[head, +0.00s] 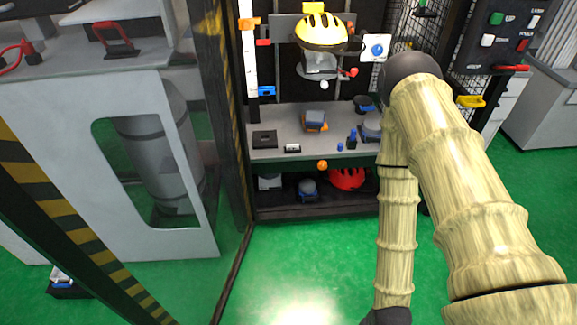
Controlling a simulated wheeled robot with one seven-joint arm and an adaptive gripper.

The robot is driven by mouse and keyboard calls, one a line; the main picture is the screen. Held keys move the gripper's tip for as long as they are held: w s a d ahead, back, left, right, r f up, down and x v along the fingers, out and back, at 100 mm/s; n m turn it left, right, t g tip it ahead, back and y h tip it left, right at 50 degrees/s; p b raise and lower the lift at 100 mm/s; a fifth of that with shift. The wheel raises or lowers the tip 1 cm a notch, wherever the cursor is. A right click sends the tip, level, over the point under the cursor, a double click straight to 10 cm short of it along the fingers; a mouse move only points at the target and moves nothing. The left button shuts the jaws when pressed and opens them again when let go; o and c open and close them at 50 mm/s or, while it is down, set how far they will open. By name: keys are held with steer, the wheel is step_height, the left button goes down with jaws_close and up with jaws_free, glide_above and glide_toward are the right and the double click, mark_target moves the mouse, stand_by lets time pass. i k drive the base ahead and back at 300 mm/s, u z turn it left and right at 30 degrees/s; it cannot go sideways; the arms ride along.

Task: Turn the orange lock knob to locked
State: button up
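A small round orange knob (322,165) shows at the front edge of the grey bench (283,119), at the middle of the head view. It is too small to tell which way it is turned. Another orange piece (249,23) sits on the white upright scale (249,60) at the bench's back left; I cannot tell from this view which one is the lock knob. My arm bends in front of the bench's right side and runs down out of the picture. My gripper is not in view.
A yellow helmet (320,34) sits above the bench in the tower. Blue and orange pieces (314,121) lie on the bench, a red helmet (347,179) on the shelf below. A striped post (226,110) and clear panel stand left. Green floor (290,270) in front is free.

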mark_target(322, 165)
steer(key=u, duration=0.05)
steer(key=i, duration=1)
